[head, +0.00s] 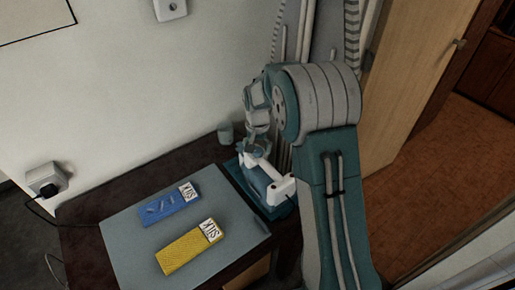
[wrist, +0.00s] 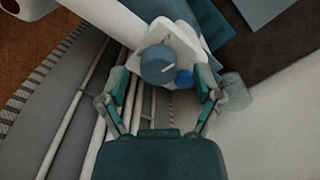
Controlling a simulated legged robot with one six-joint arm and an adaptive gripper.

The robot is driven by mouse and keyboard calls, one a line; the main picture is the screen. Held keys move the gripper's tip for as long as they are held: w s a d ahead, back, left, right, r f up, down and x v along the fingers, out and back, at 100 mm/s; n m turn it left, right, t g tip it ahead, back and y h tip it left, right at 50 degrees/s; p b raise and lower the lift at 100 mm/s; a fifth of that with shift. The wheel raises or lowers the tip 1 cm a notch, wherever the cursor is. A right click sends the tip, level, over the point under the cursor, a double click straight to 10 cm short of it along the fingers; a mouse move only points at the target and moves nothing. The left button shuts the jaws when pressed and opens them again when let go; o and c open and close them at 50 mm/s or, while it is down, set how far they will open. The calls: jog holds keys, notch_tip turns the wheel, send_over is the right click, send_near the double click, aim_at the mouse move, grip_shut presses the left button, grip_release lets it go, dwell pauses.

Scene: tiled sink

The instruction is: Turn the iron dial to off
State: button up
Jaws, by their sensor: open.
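The iron (head: 262,183) is teal and white and stands on a teal base at the right of the table, partly hidden by my arm. In the wrist view, its white housing (wrist: 178,38) carries a round blue-grey dial (wrist: 157,65) with a pale pointer line. My gripper (head: 257,143) is over the iron in the head view. In the wrist view, my gripper (wrist: 161,82) is open, with one finger on either side of the dial. Whether a finger touches the housing is unclear.
A blue packet (head: 166,204) and a yellow packet (head: 188,250) lie on a grey board (head: 130,245) left of the iron. A small cup (head: 225,133) stands behind it near the wall. A wall socket with a plug (head: 46,181) is at far left; a wooden door (head: 420,70) is right.

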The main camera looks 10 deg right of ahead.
jog(key=shift+f, duration=0.25)
grip_shut()
jog(key=c, duration=1.1)
grip_release()
jog(key=shift+c, duration=0.2)
jog(key=n, duration=0.3)
jog(key=shift+n, duration=0.4)
jog(key=n, duration=0.3)
jog(key=shift+n, duration=0.3)
jog(key=n, duration=0.6)
jog(key=shift+s+f, duration=0.1)
jog(key=shift+n, duration=0.4)
